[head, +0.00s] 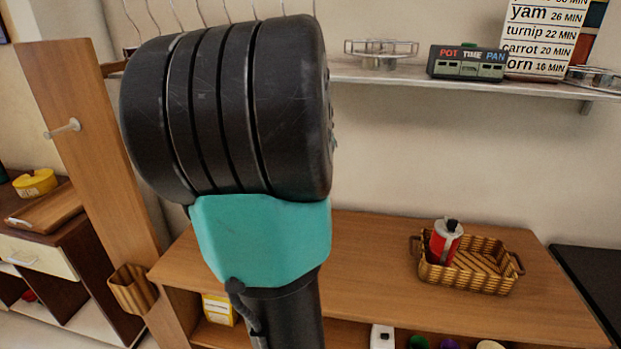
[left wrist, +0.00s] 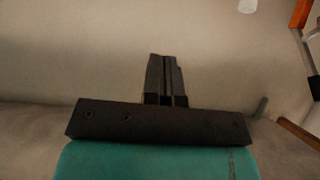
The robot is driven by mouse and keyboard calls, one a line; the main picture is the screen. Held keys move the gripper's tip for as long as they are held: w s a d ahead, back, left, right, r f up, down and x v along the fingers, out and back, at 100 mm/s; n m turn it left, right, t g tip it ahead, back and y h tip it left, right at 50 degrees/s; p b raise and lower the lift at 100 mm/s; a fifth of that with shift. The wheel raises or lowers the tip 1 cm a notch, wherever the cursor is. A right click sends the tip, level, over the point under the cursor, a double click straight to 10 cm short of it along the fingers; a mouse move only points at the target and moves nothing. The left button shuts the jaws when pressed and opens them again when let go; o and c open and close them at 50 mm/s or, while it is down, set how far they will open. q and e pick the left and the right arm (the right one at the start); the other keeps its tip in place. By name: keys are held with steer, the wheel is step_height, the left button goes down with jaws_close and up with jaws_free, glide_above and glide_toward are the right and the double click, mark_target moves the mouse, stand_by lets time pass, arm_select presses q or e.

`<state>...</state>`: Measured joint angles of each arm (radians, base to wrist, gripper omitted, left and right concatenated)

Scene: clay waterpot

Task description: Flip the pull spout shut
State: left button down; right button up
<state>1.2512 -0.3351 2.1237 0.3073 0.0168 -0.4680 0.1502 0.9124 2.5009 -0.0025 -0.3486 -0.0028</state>
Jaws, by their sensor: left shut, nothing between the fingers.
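A red and white container (head: 445,241) with a dark top stands in a woven basket (head: 465,282) on the wooden counter. Its top is too small to tell whether it is a pull spout or how it is set. No other spout can be made out. My left gripper shows in the left wrist view (left wrist: 166,75); its two dark fingers are together with nothing between them, in front of a plain pale surface. It touches nothing visible there. My right gripper is not seen in either view.
A large black and teal arm link of mine blocks the middle left of the head view. The wooden counter (head: 375,240) is clear left of the basket. A shelf (head: 460,80) above holds a timer (head: 467,64). A yellow box (head: 218,310) sits below the counter.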

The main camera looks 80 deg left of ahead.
arm_select(q)
steer(key=shift+f, duration=0.1)
steer(key=x, duration=0.4)
steer(key=d+f+x, duration=0.1)
steer(key=x, duration=0.3)
steer(key=f+x, duration=0.1)
steer(key=x, duration=0.3)
steer(key=shift+s+f, duration=0.15)
steer(key=shift+f, duration=0.3)
steer(key=shift+a+f, duration=0.15)
steer(key=shift+f, duration=0.8)
